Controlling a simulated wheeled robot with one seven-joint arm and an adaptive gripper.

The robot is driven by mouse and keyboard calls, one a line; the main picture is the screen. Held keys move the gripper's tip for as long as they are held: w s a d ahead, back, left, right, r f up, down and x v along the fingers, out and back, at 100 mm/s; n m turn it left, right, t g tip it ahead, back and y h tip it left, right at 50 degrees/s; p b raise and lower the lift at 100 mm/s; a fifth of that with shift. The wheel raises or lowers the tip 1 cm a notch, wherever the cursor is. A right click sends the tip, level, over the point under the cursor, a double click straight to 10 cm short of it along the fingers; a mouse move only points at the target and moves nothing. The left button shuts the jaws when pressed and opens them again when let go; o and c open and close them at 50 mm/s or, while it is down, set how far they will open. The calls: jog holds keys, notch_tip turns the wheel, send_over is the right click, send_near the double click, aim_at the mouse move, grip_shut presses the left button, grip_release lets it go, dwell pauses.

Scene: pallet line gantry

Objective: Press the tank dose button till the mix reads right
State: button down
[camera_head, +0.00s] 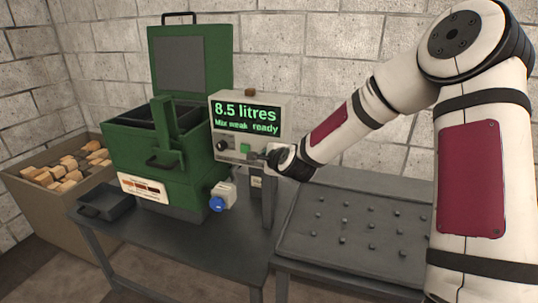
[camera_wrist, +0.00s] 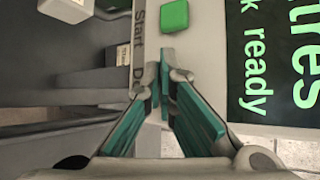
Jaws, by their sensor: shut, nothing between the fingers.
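The control box (camera_head: 287,101) stands right of the green tank (camera_head: 191,184). Its display (camera_head: 245,117) reads "8.5 litres" and "Mix weak ready" in green. A square green button (camera_head: 245,146) is on the box's front below the display; it also shows in the wrist view (camera_wrist: 175,16). My gripper (camera_head: 262,156) is shut and empty, close to the box front. In the wrist view its fingertips (camera_wrist: 165,76) are together, beside the button and not over it. Whether they touch the panel I cannot tell.
A black knob (camera_head: 222,146) is left of the button. A blue-faced fitting (camera_head: 217,203) sits below the tank. A dark tray (camera_head: 107,206) is on the table (camera_head: 187,240). A crate of wood blocks (camera_head: 35,207) stands left. A studded plate (camera_head: 352,262) lies right, below my arm.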

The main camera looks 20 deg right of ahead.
jog(key=shift+w+d, duration=0.35)
jog(key=shift+w, duration=0.1)
dwell(0.7)
dwell(0.4)
jog(key=shift+s+a+p, duration=0.45)
jog(key=shift+s+a, duration=0.1)
jog(key=shift+s, duration=0.25)
jog(key=shift+s+a+p, duration=0.55)
jog(key=shift+s+a, duration=0.2)
jog(key=shift+s, duration=0.25)
jog(key=shift+s+a+p, duration=0.55)
jog(key=shift+s+a, duration=0.2)
jog(key=shift+s, duration=0.25)
